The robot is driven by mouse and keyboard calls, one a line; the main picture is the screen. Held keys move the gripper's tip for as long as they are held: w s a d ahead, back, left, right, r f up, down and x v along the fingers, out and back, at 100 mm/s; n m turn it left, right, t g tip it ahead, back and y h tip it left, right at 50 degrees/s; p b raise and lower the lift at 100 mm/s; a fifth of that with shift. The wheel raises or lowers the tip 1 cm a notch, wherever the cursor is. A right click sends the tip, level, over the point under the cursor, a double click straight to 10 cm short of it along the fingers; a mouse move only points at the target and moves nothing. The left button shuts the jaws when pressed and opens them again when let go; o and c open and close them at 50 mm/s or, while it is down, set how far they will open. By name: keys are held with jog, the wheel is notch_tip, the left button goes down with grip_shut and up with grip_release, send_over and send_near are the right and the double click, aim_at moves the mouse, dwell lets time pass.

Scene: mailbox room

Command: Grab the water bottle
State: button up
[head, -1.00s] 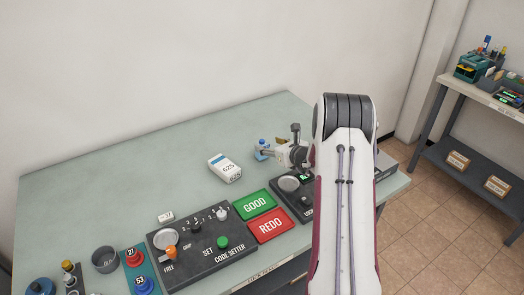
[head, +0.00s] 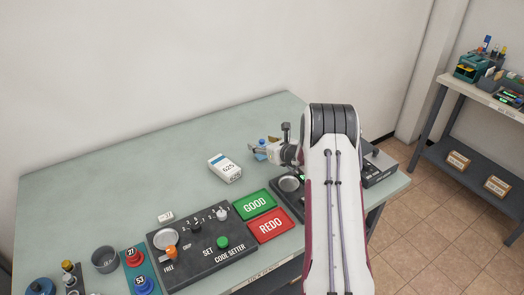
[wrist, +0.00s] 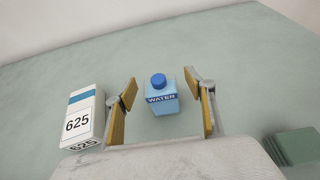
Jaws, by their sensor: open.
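The water bottle (wrist: 161,96) is a light blue box-shaped carton with a round blue cap and a dark "WATER" label. It stands upright on the table in the wrist view, between the two open fingers of my gripper (wrist: 168,95), with space on both sides. In the head view, the blue water bottle (head: 261,148) shows small near the tip of my gripper (head: 259,149), partly covered by it. My gripper is open and holds nothing.
Green GOOD (head: 254,205) and red REDO (head: 270,226) pads and a code setter panel (head: 195,243) lie nearer. The table's back is clear.

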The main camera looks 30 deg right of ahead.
jog(key=shift+w+f, duration=0.15)
jog(key=shift+w, duration=0.2)
dwell(0.3)
jog(key=c, duration=1.3)
